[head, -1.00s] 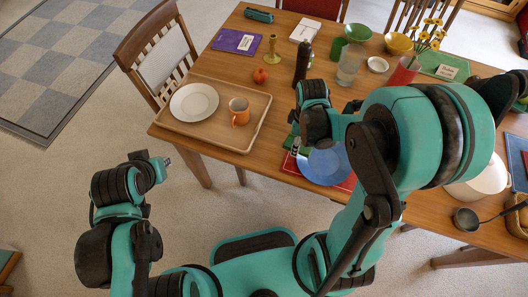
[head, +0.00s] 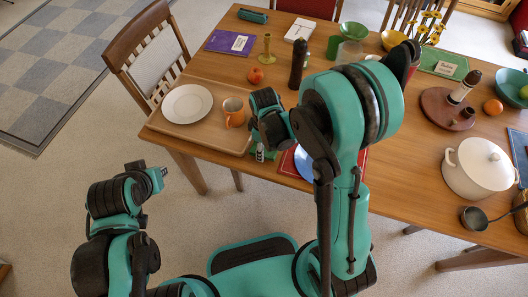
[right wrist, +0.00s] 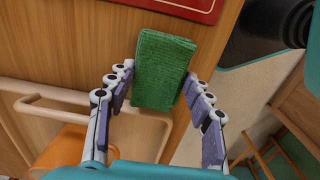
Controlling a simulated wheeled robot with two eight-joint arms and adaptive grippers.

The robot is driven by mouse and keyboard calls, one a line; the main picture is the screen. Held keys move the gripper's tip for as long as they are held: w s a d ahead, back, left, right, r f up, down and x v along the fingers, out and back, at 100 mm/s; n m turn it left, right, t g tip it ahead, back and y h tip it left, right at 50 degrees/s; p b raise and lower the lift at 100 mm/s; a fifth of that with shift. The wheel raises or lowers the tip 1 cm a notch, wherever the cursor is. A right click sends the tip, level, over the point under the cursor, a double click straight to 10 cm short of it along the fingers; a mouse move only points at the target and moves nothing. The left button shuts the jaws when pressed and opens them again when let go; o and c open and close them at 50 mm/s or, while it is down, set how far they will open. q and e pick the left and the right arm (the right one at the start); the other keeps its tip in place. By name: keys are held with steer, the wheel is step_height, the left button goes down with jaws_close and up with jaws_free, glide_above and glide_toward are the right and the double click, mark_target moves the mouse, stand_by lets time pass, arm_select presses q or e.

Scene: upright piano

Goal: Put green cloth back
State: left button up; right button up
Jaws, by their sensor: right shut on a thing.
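The green cloth (right wrist: 165,70) is a folded, textured rectangle between the fingers of my right gripper (right wrist: 156,88) in the right wrist view. The gripper is shut on it, and the cloth is over the table's front edge. In the head view my right gripper (head: 262,150) is at the right side of the wooden tray (head: 190,135), and only a bit of cloth shows. My left gripper (head: 158,177) is off the table in front of the tray, too small to tell if open or shut.
The tray holds a white plate (head: 186,104) and an orange mug (head: 233,112). A red placemat (head: 288,164) with a blue plate lies to the right, partly hidden by my arm. A dark bottle (head: 297,64) stands behind. A white pot (head: 480,168) stands at the right.

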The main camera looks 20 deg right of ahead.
step_height(320, 180, down, 2)
steer(key=shift+w+f+b, duration=0.1)
steer(key=shift+f+b, duration=0.05)
steer(key=shift+b, duration=0.15)
arm_select(q)
steer(key=shift+f, duration=0.55)
arm_select(e)
steer(key=shift+f, duration=0.1)
steer(key=o, duration=1.1)
arm_select(q)
steer(key=shift+f, duration=0.15)
